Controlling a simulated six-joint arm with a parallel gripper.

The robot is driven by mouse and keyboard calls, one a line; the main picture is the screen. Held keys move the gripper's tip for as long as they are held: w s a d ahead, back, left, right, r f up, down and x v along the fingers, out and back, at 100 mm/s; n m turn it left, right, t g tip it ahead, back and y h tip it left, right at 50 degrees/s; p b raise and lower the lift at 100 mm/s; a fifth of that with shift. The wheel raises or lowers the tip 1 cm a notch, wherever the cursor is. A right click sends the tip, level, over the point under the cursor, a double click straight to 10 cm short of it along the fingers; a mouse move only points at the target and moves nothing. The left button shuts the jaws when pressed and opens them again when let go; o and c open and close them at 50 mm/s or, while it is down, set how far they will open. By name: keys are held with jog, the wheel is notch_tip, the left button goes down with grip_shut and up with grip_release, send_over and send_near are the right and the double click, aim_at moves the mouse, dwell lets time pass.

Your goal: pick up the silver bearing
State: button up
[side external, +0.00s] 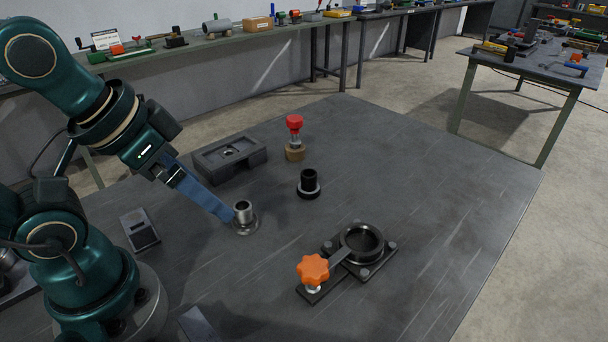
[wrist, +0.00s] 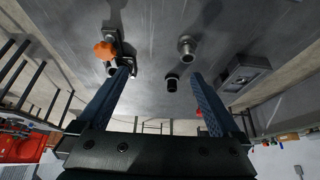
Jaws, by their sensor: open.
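The silver bearing (side external: 243,211) stands upright on the grey table, a short hollow cylinder on a wide round flange. It also shows in the wrist view (wrist: 187,48), beyond the fingertips and nearer the right finger. My gripper (side external: 226,213) reaches down from the left with its blue fingers, which overlap in the side view. The tip looks close to the bearing's left side; I cannot tell whether it touches. In the wrist view, my gripper (wrist: 160,74) has its fingers wide apart with nothing held between them.
A black bearing (side external: 309,181) with a pale base ring stands behind and right. A red-knobbed piece (side external: 294,125) and a grey block fixture (side external: 230,158) stand farther back. A ring housing (side external: 362,242) with an orange knob (side external: 313,269) sits front right. The table's right side is clear.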

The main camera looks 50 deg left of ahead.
jog(key=c, duration=0.4)
jog(key=shift+o, duration=0.2)
jog(key=shift+r, duration=0.1)
